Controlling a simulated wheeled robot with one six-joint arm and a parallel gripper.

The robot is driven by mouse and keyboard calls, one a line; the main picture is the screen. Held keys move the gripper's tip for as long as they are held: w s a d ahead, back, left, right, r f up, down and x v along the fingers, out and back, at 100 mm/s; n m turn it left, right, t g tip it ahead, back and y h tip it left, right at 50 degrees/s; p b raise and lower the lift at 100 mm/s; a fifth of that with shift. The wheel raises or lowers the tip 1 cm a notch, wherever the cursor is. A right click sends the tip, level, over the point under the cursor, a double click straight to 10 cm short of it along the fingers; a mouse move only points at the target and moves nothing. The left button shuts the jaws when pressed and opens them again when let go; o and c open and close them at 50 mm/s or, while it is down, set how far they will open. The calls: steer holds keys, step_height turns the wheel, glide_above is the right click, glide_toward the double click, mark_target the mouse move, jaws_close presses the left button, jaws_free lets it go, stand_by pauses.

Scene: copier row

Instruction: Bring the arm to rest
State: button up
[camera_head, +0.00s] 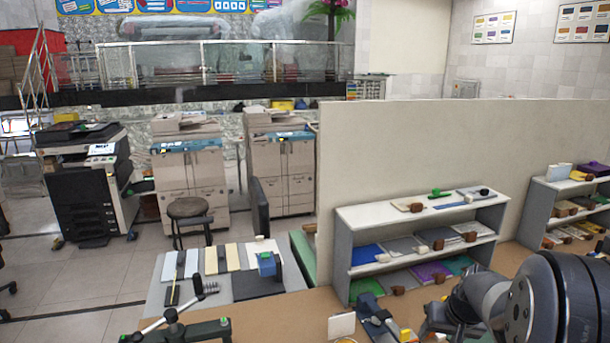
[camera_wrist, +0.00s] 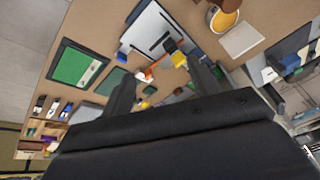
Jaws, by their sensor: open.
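My arm (camera_head: 495,295) shows at the lower right of the head view, low over the brown bench, in front of the grey shelf unit. Its far end is dark and partly cut off by the bottom edge, so the jaws are not clear there. In the wrist view my gripper (camera_wrist: 165,85) has two dark fingers spread apart, with bench top and small items visible between them. Nothing is held between the fingers. The wrist view looks down at a tilt on the bench.
A grey shelf unit (camera_head: 345,245) with coloured sheets stands close behind the arm. A cream partition (camera_head: 420,150) rises behind it. In the wrist view, a green board (camera_wrist: 72,66), a yellow cup (camera_wrist: 222,18) and a white sheet (camera_wrist: 242,40) lie around the gripper. Copiers (camera_head: 190,165) stand farther back.

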steer(key=shift+s+a+f, duration=0.3)
steer(key=shift+a+f, duration=0.1)
steer(key=shift+f, duration=0.05)
steer(key=shift+f, duration=0.1)
